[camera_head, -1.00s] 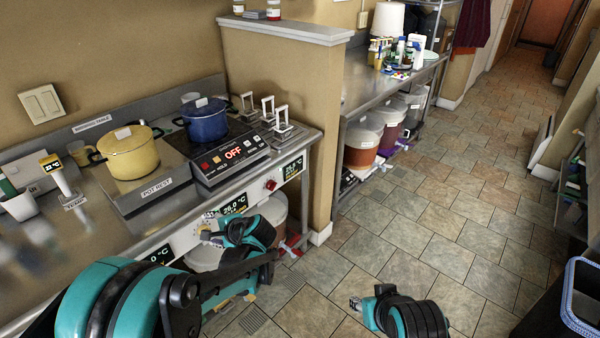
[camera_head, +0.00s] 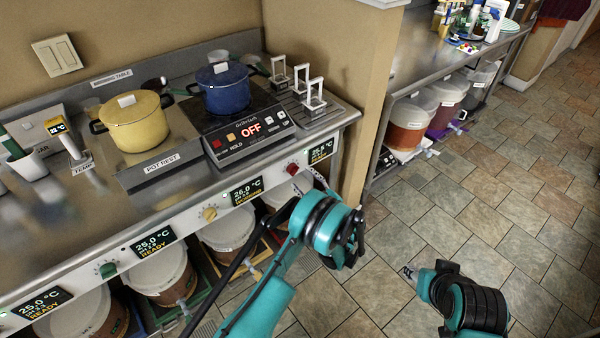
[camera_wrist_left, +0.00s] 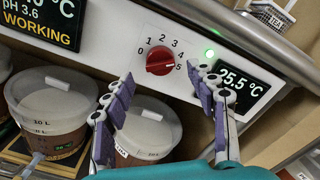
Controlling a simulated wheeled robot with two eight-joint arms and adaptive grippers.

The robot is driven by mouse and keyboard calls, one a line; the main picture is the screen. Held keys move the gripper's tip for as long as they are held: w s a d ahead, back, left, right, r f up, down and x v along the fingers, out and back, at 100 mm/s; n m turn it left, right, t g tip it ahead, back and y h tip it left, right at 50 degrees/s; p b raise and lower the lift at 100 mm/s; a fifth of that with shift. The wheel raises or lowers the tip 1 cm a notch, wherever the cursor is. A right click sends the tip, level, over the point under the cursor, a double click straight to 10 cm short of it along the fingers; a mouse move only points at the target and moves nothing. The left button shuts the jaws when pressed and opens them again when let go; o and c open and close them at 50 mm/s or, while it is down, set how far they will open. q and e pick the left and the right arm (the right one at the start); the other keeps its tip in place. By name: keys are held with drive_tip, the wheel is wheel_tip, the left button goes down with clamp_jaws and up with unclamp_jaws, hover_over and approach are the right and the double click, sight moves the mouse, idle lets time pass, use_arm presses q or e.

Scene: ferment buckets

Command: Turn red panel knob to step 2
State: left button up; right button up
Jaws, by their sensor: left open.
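The red knob (camera_head: 292,169) sits on the white front panel of the counter, at the right. In the left wrist view the red knob (camera_wrist_left: 160,61) has a dial marked 0 to 5 around it. Its grip bar lies nearly level, with a light mark at its right end near the 5. My left gripper (camera_wrist_left: 162,88) is open and empty, its purple-padded fingers spread below and in front of the knob, apart from it. In the head view the left gripper (camera_head: 317,178) is partly hidden by its arm. My right gripper (camera_head: 408,271) is small, low at the right.
A display reading 25.5 °C (camera_wrist_left: 232,88) and a green light (camera_wrist_left: 209,53) are right of the knob. Yellow (camera_head: 209,213) and green (camera_head: 107,270) knobs are along the panel to the left. Buckets (camera_wrist_left: 48,105) stand under the counter. Open floor lies to the right.

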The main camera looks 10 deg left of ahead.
sight(296, 172)
use_arm(q)
drive_tip(key=shift+b+x, duration=0.5)
drive_tip(key=shift+x, duration=1.85)
drive_tip(key=c, duration=1.2)
drive_tip(key=shift+o, duration=0.2)
drive_tip(key=shift+n, duration=0.4)
drive_tip(key=n, duration=1)
drive_tip(key=shift+n, duration=1.6)
